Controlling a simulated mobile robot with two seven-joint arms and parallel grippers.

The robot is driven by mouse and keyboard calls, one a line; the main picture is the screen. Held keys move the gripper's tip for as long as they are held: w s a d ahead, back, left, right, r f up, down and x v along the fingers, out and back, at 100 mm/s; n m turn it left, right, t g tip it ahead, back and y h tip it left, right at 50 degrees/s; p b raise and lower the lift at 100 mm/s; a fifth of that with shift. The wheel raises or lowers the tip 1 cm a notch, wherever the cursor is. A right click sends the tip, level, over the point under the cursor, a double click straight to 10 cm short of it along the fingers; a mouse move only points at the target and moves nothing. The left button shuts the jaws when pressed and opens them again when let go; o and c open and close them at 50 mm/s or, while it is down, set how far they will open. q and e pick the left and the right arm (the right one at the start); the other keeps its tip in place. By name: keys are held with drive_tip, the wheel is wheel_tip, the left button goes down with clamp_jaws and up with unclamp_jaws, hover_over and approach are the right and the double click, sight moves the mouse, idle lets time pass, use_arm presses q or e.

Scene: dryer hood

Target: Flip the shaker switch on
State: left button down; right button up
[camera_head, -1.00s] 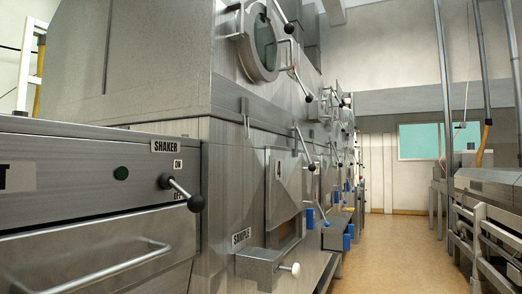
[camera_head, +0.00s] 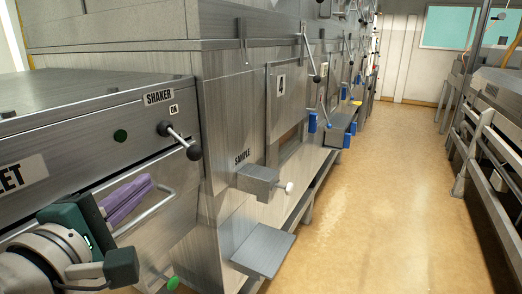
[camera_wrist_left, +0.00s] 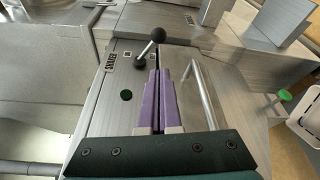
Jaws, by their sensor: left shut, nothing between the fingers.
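The shaker switch (camera_head: 176,137) is a metal lever with a black ball knob on the grey front panel at left in the head view. Its lever slants down to the right, away from the ON label (camera_head: 174,109) above it. The SHAKER label (camera_head: 158,97) is up and left of it. My left gripper (camera_head: 150,185) has purple fingers, shut and empty, below and left of the switch. In the left wrist view the fingers (camera_wrist_left: 163,72) point toward the switch (camera_wrist_left: 150,48), with the knob beyond their tips. Whether they touch it I cannot tell.
A green button (camera_head: 120,136) sits left of the switch. A bar handle (camera_head: 158,207) crosses the front near my fingers. The SAMPLE box (camera_head: 258,181) with a white knob juts out to the right. The brown floor (camera_head: 390,200) is clear.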

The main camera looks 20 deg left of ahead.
sight(184, 144)
use_arm(q)
drive_tip(key=shift+w, duration=0.1)
drive_tip(key=x, duration=1)
